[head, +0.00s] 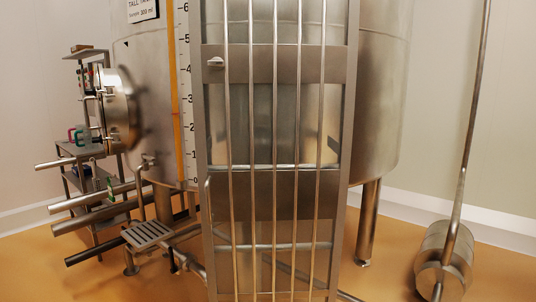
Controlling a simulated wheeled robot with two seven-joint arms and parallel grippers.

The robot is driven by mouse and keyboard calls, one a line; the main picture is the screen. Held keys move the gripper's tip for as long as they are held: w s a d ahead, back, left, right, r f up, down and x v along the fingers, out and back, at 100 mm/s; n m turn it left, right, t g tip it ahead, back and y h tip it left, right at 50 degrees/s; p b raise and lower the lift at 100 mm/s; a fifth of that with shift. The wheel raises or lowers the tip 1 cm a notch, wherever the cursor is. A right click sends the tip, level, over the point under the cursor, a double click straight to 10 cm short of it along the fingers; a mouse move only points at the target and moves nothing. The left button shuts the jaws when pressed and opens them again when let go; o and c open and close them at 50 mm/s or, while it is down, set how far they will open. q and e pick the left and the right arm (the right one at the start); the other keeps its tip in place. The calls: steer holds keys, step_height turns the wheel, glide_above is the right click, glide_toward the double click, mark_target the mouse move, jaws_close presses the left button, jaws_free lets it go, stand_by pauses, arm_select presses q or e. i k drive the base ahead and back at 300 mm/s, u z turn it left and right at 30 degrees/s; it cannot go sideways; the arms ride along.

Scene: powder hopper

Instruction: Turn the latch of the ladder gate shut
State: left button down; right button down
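The ladder gate (276,208) stands upright in the middle of the head view, a tall steel frame with several vertical bars and wide cross plates. A small pale handle, which looks like the latch (215,62), sits at the left end of the upper cross plate (335,66). It points roughly sideways. I cannot tell whether it is engaged. Neither of my grippers is in view, and nothing touches the gate or the latch.
A large steel tank (385,100) on legs stands behind the gate. At left are a round hatch (117,103), pipes (95,207), a small grated step (147,234) and a shelf rack (80,150). At right a pole (470,130) rises beside a steel cylinder (443,255). Orange floor (395,265) between is clear.

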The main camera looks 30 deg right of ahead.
mark_target(217, 64)
steer(key=z, duration=1.35)
steer(key=i, duration=0.5)
steer(key=u, duration=0.75)
